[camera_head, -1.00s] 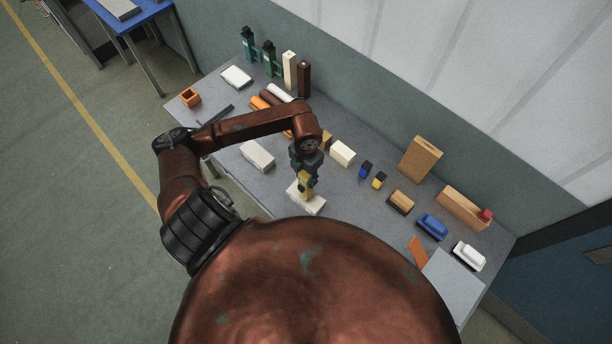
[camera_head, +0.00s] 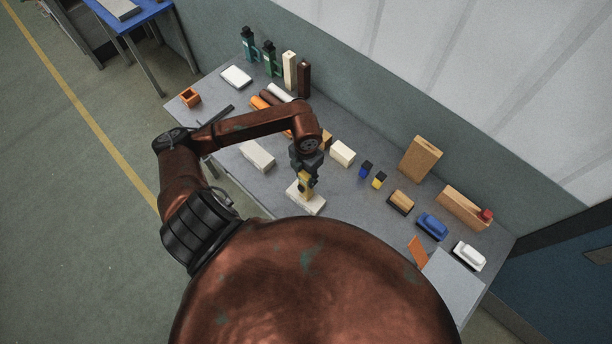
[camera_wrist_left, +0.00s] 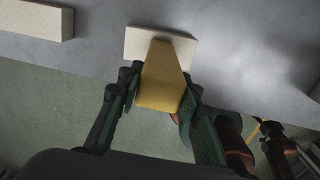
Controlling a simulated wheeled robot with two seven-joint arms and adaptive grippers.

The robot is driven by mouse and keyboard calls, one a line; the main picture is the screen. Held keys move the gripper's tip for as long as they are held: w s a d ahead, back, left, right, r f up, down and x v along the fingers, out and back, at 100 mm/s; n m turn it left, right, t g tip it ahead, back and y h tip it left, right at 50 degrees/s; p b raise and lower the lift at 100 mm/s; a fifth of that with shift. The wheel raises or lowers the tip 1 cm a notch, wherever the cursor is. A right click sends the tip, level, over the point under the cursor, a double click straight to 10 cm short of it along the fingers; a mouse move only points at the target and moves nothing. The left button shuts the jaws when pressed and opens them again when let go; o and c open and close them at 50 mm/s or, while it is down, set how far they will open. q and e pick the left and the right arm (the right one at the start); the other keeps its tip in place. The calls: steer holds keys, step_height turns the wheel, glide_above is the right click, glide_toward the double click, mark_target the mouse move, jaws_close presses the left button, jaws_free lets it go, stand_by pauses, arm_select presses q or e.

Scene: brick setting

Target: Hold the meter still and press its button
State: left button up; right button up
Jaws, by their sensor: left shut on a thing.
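A yellow block-like body, which I take to be the meter (camera_head: 304,188), stands on a pale cream slab (camera_head: 311,204) near the front edge of the grey table. My left gripper (camera_head: 306,176) comes down on it from above and is shut on it. In the left wrist view, the fingers (camera_wrist_left: 158,98) lie on both sides of the yellow meter (camera_wrist_left: 160,78), with the cream slab (camera_wrist_left: 185,45) beyond it. I cannot make out a button on the meter. My right gripper does not show.
A pale block (camera_head: 257,156) lies left of the held meter and a cream block (camera_head: 342,153) behind it. Small blue (camera_head: 365,169) and yellow-blue (camera_head: 379,180) pieces lie to the right. Tall bottles and posts stand along the back left. Bare table shows right of the slab.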

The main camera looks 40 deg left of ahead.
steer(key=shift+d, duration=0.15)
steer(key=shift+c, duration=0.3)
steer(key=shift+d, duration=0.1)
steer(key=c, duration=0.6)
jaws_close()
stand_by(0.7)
